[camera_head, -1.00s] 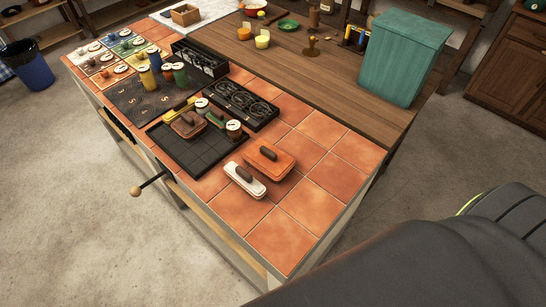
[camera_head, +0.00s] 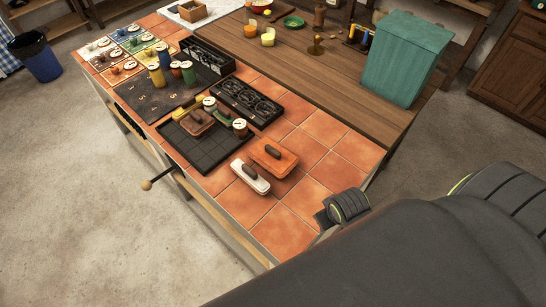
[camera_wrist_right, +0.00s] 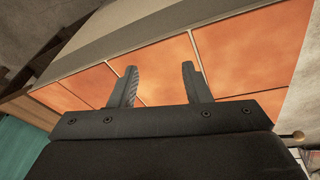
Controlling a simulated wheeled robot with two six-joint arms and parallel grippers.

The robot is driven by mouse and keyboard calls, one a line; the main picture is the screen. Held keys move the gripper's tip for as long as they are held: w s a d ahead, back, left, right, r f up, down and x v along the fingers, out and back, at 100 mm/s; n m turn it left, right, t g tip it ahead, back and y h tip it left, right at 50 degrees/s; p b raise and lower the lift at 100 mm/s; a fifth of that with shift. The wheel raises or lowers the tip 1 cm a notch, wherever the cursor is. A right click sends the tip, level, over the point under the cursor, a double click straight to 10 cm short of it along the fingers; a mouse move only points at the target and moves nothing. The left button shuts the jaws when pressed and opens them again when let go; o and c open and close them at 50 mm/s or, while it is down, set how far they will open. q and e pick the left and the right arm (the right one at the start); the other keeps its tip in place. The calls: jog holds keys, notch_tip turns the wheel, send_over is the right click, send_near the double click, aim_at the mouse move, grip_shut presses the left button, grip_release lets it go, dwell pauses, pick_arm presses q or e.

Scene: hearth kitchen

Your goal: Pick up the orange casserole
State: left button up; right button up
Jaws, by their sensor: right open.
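The orange casserole (camera_head: 273,157) sits on the terracotta tiles of the counter in the head view, with a dark handle on its lid. A white casserole (camera_head: 250,177) with a dark handle stands just beside it, to the left and nearer. My right gripper (camera_wrist_right: 160,84) is open and empty over bare tiles in the wrist view; the casserole does not show there. In the head view my right arm reaches in from the lower right, its wrist near the counter's right front corner, apart from the casserole and to its right. My left gripper is not in view.
A black grid tray (camera_head: 200,150) holds a brown dish (camera_head: 198,122) and jars, left of the casseroles. A black rack (camera_head: 246,99) stands behind them. A teal bin (camera_head: 405,60) stands on the wooden top at the back right. Tiles right of the casserole are clear.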

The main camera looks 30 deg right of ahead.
jog(key=shift+n+g+y, duration=0.3)
jog(key=shift+n+g, duration=0.1)
jog(key=shift+n, duration=0.1)
jog(key=w, duration=0.5)
jog(key=w+r, duration=0.1)
jog(key=w, duration=0.1)
jog(key=shift+w+a, duration=0.25)
jog(key=shift+w, duration=0.05)
jog(key=w+a+r+n+g+p, duration=0.2)
jog(key=w+r+n, duration=0.1)
jog(key=w+r, duration=1.5)
jog(key=b, duration=1.1)
send_over(273, 149)
jog(key=shift+y, duration=0.4)
jog(key=f, duration=1.1)
jog(key=shift+s+d+f, duration=0.2)
jog(key=shift+d+f, duration=0.05)
jog(key=shift+f, duration=1)
jog(key=shift+a+f+p, duration=0.1)
jog(key=shift+f+p, duration=0.3)
jog(key=shift+f, duration=0.15)
notch_tip(273, 149, down, 4)
jog(key=shift+w+a+f+p, duration=0.1)
jog(key=shift+w+a+p, duration=0.05)
jog(key=shift+p, duration=0.15)
